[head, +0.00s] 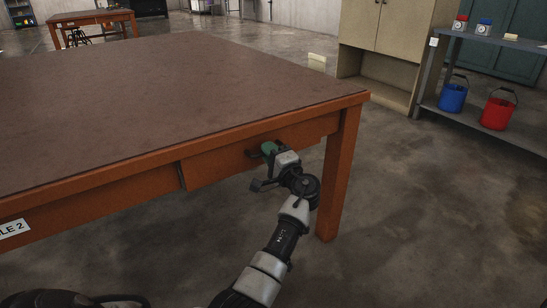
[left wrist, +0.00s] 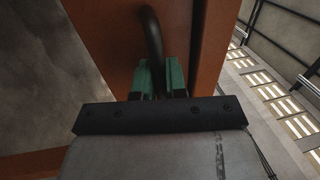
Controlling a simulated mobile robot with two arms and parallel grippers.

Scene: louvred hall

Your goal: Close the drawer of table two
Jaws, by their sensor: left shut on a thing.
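Table two (head: 190,75) has a brown top and an orange frame, with a label (head: 12,228) ending "LE 2" at the lower left. Its orange drawer (head: 220,165) is in the front side near the right leg. The drawer's left edge seems to stand slightly proud of the frame; how far is hard to tell. My left gripper (head: 267,150) is at the drawer's dark handle (head: 252,153). In the left wrist view, the green fingers (left wrist: 160,78) are shut on the curved black handle (left wrist: 153,35), against the orange drawer front (left wrist: 190,35). My right gripper is not in view.
The table's right leg (head: 341,175) stands close to my left arm. A beige cabinet (head: 388,30) and a grey shelf (head: 480,40) with a blue bucket (head: 452,97) and a red bucket (head: 497,112) stand at the back right. The floor on the right is clear.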

